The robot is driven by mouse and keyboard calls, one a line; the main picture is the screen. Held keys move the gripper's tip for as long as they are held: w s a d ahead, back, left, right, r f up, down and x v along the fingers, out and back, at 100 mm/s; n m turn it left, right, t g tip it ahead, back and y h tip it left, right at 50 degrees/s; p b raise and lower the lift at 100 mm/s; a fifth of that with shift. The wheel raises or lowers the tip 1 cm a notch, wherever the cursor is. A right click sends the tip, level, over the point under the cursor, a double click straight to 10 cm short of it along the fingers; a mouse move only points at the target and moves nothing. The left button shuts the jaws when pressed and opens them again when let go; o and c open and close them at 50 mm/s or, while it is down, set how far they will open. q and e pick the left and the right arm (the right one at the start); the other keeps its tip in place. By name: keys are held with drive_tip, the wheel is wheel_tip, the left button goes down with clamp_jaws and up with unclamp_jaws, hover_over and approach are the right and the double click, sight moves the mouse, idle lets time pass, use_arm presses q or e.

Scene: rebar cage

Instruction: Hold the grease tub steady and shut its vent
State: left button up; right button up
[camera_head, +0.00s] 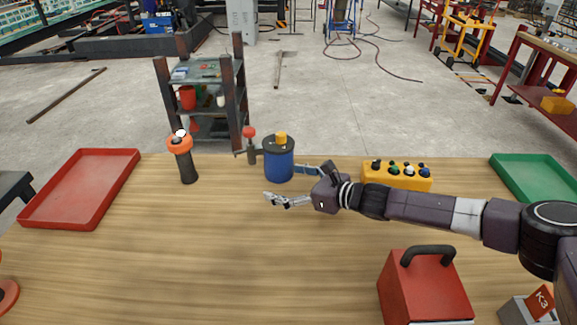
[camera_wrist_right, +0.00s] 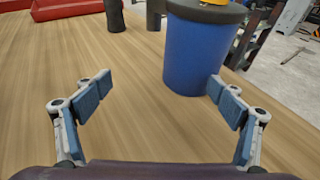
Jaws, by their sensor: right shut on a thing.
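The grease tub (camera_head: 279,163) is a blue cylinder with a dark lid and a yellow cap (camera_head: 281,138). It stands upright on the table. A dark fitting with a red knob (camera_head: 249,132) and a small lever is at its left side; I take it as the vent but cannot tell its setting. My left gripper is out of view.
An orange-and-black torch-like item (camera_head: 184,160) stands left of the tub. A red tray (camera_head: 82,190) is at left, a green tray (camera_head: 540,175) at right. A yellow button box (camera_head: 396,175) is behind my right arm, a red box (camera_head: 425,290) in front. The middle front table is clear.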

clamp_jaws()
drive_tip(key=c, duration=0.6)
unclamp_jaws()
drive_tip(key=shift+c, duration=0.2)
